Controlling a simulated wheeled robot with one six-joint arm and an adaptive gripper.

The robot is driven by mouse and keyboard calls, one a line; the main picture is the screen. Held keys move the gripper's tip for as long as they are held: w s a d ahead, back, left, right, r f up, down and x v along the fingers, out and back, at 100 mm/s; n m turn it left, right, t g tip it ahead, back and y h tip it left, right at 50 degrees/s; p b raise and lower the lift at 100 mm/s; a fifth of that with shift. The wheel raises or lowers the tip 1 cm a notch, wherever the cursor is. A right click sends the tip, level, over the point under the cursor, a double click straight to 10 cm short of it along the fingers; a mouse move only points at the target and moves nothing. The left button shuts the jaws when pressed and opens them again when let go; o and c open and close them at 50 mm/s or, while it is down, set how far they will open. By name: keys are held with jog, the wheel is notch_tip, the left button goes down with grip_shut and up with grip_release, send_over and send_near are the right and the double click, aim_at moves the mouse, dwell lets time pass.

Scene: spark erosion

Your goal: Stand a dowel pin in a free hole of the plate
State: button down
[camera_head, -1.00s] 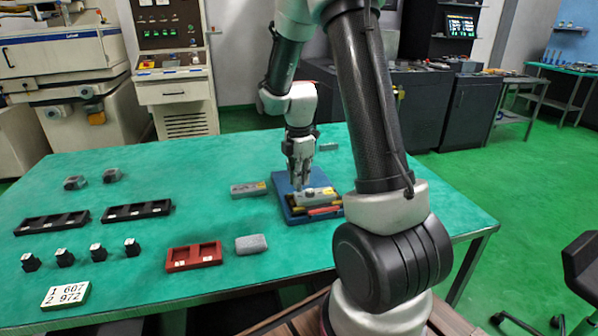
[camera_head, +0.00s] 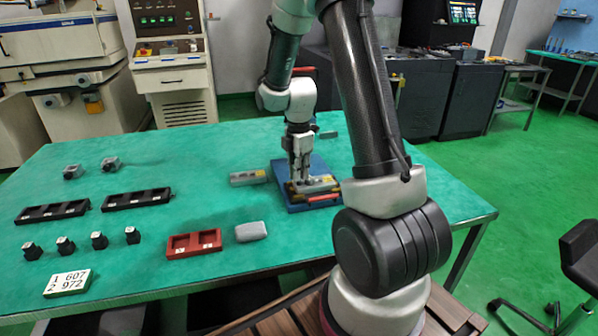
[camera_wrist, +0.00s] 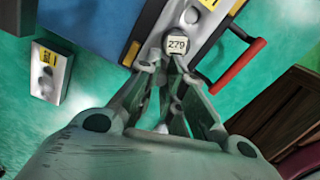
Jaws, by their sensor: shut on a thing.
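A grey plate (camera_head: 322,183) with yellow labels lies on a blue base (camera_head: 320,165) at the table's right side. The plate also shows in the wrist view (camera_wrist: 208,22), with round marks on its top. A red handle (camera_wrist: 239,66) runs along its edge. My gripper (camera_head: 300,182) is low at the plate, pointing down. In the wrist view its fingers (camera_wrist: 165,66) close together just below a small pale square face marked 279 (camera_wrist: 177,45). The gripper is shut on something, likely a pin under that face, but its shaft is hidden. I cannot tell whether it stands in a hole.
A grey block (camera_head: 248,177) with a yellow label lies left of the blue base. A red tray (camera_head: 194,252), a grey rounded block (camera_head: 251,232), black trays (camera_head: 136,199) and several small black pieces stand further left.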

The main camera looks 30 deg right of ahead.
jog(key=shift+f, duration=0.15)
jog(key=c, duration=1.5)
grip_release()
jog(key=shift+o, duration=0.2)
notch_tip(320, 180, up, 12)
